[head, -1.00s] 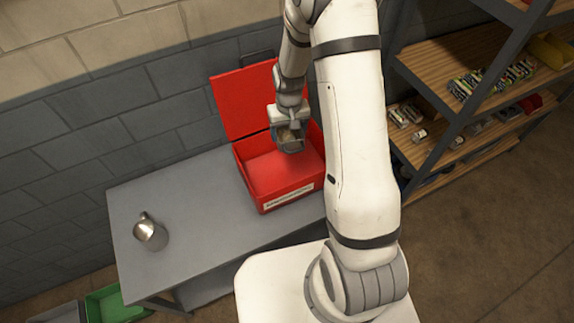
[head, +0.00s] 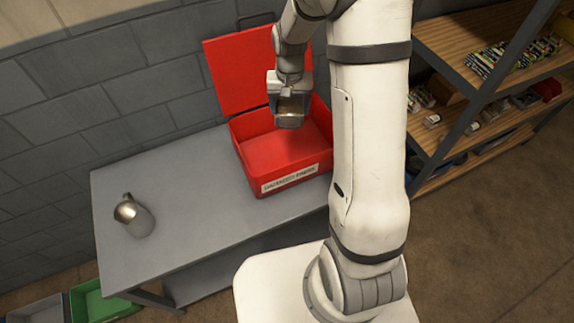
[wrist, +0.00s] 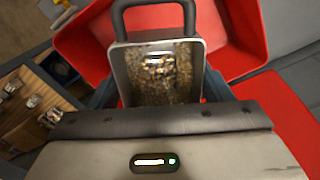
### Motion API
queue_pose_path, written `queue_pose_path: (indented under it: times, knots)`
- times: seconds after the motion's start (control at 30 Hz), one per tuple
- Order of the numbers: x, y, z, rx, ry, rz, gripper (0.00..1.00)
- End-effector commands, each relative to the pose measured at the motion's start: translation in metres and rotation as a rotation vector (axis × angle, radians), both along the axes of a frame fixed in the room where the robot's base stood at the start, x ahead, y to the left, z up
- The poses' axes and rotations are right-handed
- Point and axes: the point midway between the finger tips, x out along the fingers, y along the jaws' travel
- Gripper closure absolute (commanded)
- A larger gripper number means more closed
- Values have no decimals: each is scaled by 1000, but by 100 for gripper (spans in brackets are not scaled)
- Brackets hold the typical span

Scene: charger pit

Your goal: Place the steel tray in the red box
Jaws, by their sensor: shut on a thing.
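My gripper (head: 291,104) is over the open red box (head: 284,188), above its inside. It is shut on the steel tray (wrist: 196,53), a small rectangular metal tray with a loop handle in the wrist view. The tray also shows in the head view (head: 290,120), hanging below the gripper. The red box stands on the grey table with its lid raised against the wall and a white label on its front. In the wrist view the red box (wrist: 255,30) lies behind and below the tray. The fingertips are mostly hidden in the wrist view.
A metal jug (head: 133,214) stands on the left of the grey table (head: 200,200). Wooden shelves (head: 470,40) with batteries and small parts are at the right. A green bin (head: 98,302) sits on the floor at lower left. The middle of the table is clear.

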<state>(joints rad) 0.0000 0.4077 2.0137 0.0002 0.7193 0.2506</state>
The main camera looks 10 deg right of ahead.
Motion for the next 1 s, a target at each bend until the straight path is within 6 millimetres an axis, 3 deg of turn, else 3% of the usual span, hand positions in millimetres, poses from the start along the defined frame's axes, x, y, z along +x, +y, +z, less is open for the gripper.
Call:
queue_pose_path:
  times: [0.03, 0.37, 0.87, 1.0]
  knots:
    - [1, 0, -14, 0, -5, -23, 54]
    - [-7, 1, -30, 1, -4, -187, 54]
    - [-22, 1, -36, 1, 0, -334, 54]
    - [-23, 0, -60, -1, 4, -337, 54]
